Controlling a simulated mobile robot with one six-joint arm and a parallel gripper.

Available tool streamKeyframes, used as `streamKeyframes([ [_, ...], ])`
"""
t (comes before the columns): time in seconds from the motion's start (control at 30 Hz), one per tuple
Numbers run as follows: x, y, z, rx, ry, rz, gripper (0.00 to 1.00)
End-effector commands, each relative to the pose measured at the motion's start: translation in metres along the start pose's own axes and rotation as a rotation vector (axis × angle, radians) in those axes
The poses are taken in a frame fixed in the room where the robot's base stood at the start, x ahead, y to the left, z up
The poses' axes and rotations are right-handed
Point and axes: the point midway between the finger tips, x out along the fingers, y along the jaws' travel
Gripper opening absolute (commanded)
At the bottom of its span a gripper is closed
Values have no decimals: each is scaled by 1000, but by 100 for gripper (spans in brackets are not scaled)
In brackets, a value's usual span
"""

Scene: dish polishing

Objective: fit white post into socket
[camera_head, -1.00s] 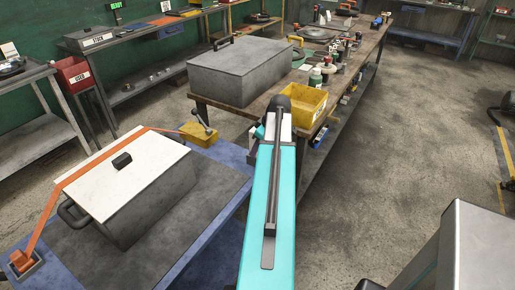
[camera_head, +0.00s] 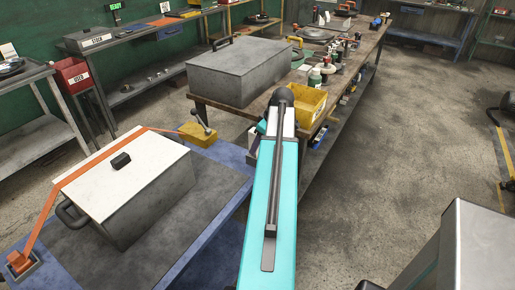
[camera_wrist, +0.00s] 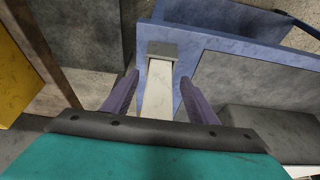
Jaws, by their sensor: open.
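In the wrist view, a white post (camera_wrist: 157,98) lies between the two purple-grey fingers of my gripper (camera_wrist: 158,88). The fingers are spread, with a gap on each side of the post. A grey square block (camera_wrist: 162,50) is at the post's far end, over the blue cart surface. I cannot tell whether this block is the socket or part of the post, or how deep any fit is. The post's near end is hidden behind my gripper's body.
The blue cart (camera_head: 225,152) carries a grey box with a white lid (camera_head: 125,175), an orange strap (camera_head: 45,215) and a yellow lever clamp (camera_head: 198,133). A wooden bench (camera_head: 228,108) behind holds a large grey case (camera_head: 238,72) and a yellow bin (camera_head: 303,104).

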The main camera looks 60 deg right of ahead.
Motion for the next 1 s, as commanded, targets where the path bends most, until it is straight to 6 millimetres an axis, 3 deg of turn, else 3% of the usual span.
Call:
streamKeyframes([
  [0.7,-83,1,0,1,1,1,53],
  [1.0,-104,0,0,1,1,-1,53],
])
